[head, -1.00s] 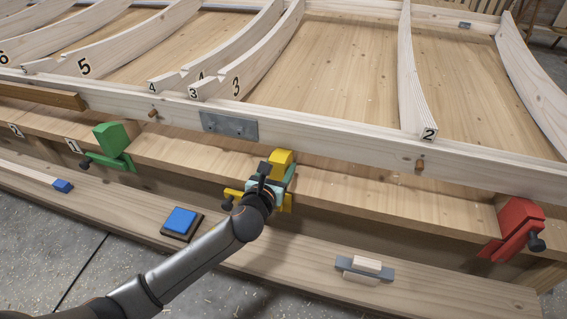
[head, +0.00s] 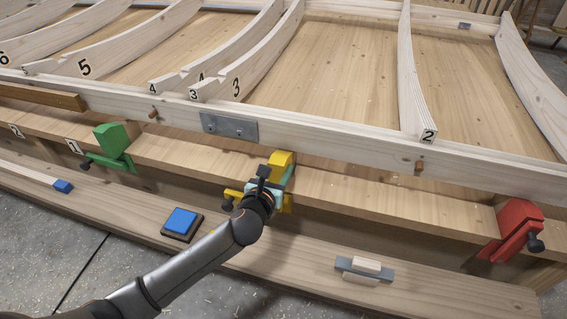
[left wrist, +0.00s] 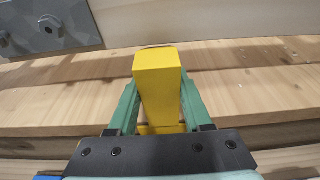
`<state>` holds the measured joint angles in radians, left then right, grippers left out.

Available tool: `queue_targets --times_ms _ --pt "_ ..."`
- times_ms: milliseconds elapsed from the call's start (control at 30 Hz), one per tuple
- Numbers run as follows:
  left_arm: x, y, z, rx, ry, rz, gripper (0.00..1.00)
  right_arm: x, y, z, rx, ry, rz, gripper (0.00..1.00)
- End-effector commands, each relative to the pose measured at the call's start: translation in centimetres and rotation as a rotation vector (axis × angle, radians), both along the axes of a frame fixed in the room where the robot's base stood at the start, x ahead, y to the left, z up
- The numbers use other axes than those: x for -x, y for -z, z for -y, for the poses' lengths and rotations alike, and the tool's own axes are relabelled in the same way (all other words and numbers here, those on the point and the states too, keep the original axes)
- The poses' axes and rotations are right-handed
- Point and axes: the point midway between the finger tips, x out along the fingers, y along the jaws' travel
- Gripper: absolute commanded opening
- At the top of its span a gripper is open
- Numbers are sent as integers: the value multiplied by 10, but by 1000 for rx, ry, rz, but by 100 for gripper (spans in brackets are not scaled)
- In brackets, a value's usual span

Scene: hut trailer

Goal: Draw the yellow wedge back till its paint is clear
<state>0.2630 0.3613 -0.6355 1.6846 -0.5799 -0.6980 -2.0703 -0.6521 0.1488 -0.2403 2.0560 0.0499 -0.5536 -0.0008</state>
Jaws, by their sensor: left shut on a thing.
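The yellow wedge (head: 281,160) sits on the wooden ledge, just in front of the long pale beam (head: 330,151). In the left wrist view the wedge (left wrist: 158,80) stands between the green fingers of my left gripper (left wrist: 160,112), which is shut on it. In the head view my left gripper (head: 276,180) reaches it from the front, and my wrist hides its lower part. More yellow parts (head: 233,194) show below and left of my wrist. Any paint mark on the wedge cannot be made out. My right gripper is not in view.
A green wedge and clamp (head: 112,146) stand to the left and a red one (head: 518,228) to the right. A blue-topped block (head: 181,222) and a grey-and-wood tool (head: 364,269) lie on the front plank. A metal plate (head: 229,127) is fixed to the beam.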

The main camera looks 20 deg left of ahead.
Motion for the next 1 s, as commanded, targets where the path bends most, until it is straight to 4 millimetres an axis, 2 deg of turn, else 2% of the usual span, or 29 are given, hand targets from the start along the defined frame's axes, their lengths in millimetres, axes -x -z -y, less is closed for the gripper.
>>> queue_targets --times_ms 800,833,1000 --pt "25 0 -1 -1 0 -2 0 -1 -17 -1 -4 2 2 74" --pt "25 1 -1 -1 0 -1 52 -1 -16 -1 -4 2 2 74" --pt "25 1 -1 -1 0 -1 71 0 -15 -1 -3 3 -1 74"
